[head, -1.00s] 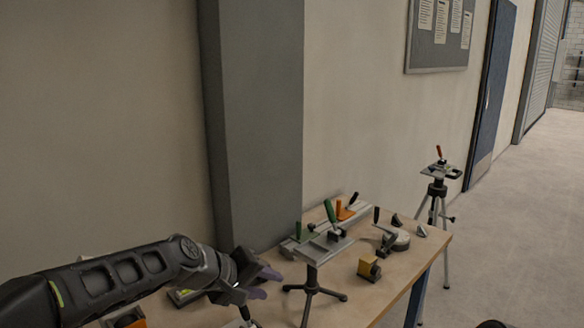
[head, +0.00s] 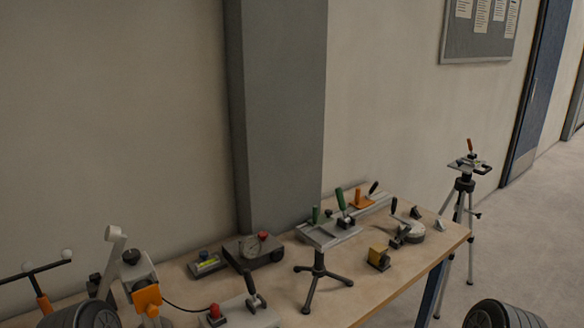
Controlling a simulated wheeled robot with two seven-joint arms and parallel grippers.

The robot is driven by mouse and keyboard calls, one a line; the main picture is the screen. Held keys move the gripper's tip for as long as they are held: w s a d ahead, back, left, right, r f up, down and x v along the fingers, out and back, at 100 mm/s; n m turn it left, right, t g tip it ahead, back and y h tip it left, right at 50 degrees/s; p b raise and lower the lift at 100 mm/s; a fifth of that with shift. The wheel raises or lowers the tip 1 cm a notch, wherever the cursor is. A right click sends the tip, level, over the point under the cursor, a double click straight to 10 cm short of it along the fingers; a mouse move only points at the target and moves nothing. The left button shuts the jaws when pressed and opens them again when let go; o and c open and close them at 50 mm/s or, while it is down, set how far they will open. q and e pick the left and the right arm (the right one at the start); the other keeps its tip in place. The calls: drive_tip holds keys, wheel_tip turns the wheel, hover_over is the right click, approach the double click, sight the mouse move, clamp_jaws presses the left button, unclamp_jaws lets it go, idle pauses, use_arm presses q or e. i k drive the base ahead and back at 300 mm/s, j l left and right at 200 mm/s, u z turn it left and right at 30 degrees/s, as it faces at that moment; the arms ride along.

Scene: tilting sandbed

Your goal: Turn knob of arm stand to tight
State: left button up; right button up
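I cannot tell for sure which item is the arm stand. A stand with a pale upright arm (head: 112,262), a dark round knob (head: 131,257) and an orange block (head: 147,297) is at the left of the table. A small dark tripod stand (head: 318,272) stands mid-table, bearing a grey plate (head: 327,235) with green-handled and black-handled levers. Neither gripper is in view. Only dark ribbed parts of my arms show at the bottom left and bottom right edges.
A floor tripod (head: 465,185) stands beyond the right end. A grey pillar (head: 280,110) rises behind.

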sight(95, 279)
drive_tip(key=u, duration=1.25)
drive_tip(key=j+z, duration=0.4)
drive_tip(key=k+j+z, duration=0.15)
drive_tip(key=z, duration=0.2)
